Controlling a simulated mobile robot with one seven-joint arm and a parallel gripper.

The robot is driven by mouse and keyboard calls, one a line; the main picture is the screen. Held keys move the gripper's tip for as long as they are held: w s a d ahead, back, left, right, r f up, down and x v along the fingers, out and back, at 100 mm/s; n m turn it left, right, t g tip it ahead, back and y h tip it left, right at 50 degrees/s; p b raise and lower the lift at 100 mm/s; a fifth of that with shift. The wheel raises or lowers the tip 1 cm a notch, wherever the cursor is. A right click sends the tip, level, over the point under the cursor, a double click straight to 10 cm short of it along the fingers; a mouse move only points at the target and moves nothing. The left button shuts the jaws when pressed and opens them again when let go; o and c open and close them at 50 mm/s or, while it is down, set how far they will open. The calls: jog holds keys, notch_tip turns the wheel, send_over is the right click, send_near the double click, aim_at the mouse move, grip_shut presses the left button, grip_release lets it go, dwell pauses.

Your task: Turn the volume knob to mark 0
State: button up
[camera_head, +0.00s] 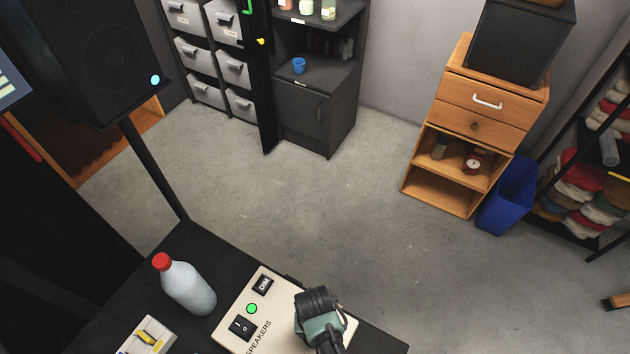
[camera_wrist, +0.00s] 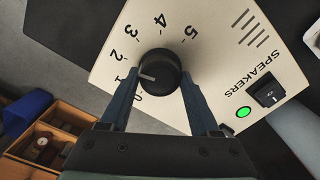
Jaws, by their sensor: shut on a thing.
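The black round volume knob (camera_wrist: 165,70) sits on the cream speaker panel (camera_wrist: 225,55), with printed marks 0 to 5 around it. Its white pointer line faces left in the wrist view, close to mark 1. Mark 0 (camera_wrist: 137,94) is at the lower left, beside the left finger and partly covered. My gripper (camera_wrist: 158,78) has one finger on each side of the knob and is shut on it. In the head view my gripper (camera_head: 318,316) is over the right part of the panel (camera_head: 260,312) and hides the knob.
The panel carries a lit green light (camera_head: 252,309), a rocker switch (camera_head: 241,325) and a DIM button (camera_head: 263,285). A red-capped bottle (camera_head: 188,287) stands to the left. A small box with a yellow switch (camera_head: 148,337) is at the front left.

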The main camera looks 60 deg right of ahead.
jog(key=n+p, duration=0.1)
jog(key=n, duration=1)
jog(key=shift+n, duration=1.8)
jog(key=o, duration=1.4)
jog(key=shift+c, duration=0.2)
jog(key=shift+r, duration=0.15)
